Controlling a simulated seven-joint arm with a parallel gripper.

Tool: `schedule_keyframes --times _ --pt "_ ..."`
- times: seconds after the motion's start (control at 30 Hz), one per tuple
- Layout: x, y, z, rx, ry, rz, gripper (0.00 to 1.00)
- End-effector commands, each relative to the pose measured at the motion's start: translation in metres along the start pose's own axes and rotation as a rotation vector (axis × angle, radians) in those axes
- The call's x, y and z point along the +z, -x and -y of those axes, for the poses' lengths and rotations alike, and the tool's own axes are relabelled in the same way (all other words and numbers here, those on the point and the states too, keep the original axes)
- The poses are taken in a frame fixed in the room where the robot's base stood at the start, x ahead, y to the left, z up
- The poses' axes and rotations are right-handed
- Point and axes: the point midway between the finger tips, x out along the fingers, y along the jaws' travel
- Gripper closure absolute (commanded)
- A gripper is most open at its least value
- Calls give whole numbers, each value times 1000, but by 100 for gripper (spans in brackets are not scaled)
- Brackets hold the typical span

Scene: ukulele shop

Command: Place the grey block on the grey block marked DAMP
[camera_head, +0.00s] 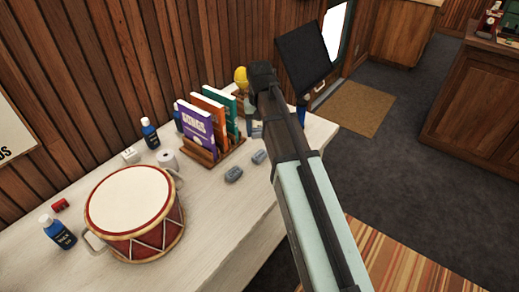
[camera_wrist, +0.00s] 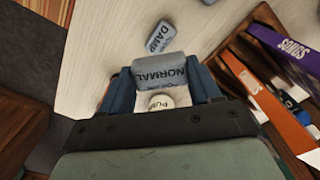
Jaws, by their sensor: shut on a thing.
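My gripper (camera_wrist: 163,76) is shut on a grey block marked NORMAL (camera_wrist: 160,68), with a blue finger on each side of it. The grey block marked DAMP (camera_wrist: 160,37) lies on the pale table just beyond the held block in the wrist view, apart from it. In the head view the DAMP block appears to be the grey block (camera_head: 259,157) nearer my arm. Another grey block (camera_head: 233,174) lies to its left; its edge shows at the top of the wrist view (camera_wrist: 208,2). My arm mostly hides the gripper in the head view.
A wooden rack (camera_head: 222,150) of upright books stands close left of the blocks. The table front is clear.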

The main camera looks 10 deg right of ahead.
Motion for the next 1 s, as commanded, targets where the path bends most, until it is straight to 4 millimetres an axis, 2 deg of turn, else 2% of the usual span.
schedule_keyframes --times 0.2,0.3,0.47,0.8,1.0 --pt "1 -33 0 0 2 1 67" --pt "1 -44 0 0 2 1 67" --pt "0 -51 0 0 3 -1 67" --pt "1 -83 0 0 3 1 67" --pt "0 -84 0 0 3 -1 67"
